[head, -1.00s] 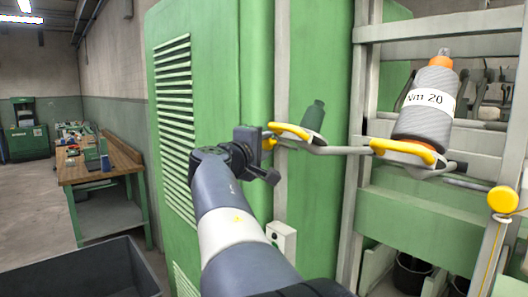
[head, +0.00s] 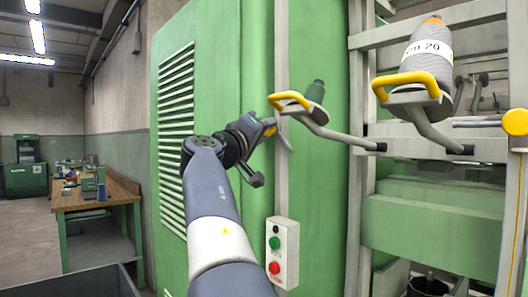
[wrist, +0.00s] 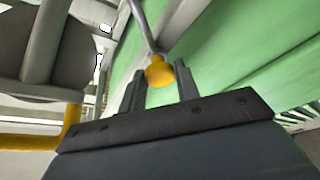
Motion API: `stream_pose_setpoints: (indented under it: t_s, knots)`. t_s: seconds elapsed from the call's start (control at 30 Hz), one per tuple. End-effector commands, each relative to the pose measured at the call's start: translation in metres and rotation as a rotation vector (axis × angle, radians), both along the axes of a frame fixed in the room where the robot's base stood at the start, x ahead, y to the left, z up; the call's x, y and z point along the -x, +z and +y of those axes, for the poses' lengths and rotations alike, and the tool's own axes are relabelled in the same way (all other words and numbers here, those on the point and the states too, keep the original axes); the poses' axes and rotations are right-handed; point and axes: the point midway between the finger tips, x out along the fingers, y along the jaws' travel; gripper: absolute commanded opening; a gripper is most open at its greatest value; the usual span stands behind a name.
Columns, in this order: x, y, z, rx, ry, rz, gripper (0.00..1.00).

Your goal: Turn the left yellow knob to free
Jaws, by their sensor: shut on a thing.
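The left yellow knob (head: 269,131) is small in the head view, beside the green cabinet and just below the left holder. In the wrist view the yellow knob (wrist: 159,71) sits between my two dark fingers, on the end of a grey rod. My gripper (head: 266,130) is shut on it, and its fingertips partly hide the knob in the head view. I cannot read from these frames which position the knob is set to. A second yellow knob (head: 515,122) shows at the far right edge, apart from my gripper.
A second yellow handle (head: 405,82) lies below a large grey bobbin (head: 428,60). A button box (head: 283,252) is on the post below.

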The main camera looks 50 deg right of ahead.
Motion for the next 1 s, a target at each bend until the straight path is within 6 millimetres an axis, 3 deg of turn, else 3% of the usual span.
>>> stream_pose_setpoints:
  t_s: [0.03, 0.6, 1.0]
  knots:
    - [-0.0014, -0.01, -0.0004, 0.004, 0.0, -0.044, 0.08]
    - [-0.0048, -0.0056, -0.0008, 0.061, -0.001, -0.563, 0.08]
    - [-0.0053, -0.0037, -0.0012, 0.085, -0.001, -0.788, 0.08]
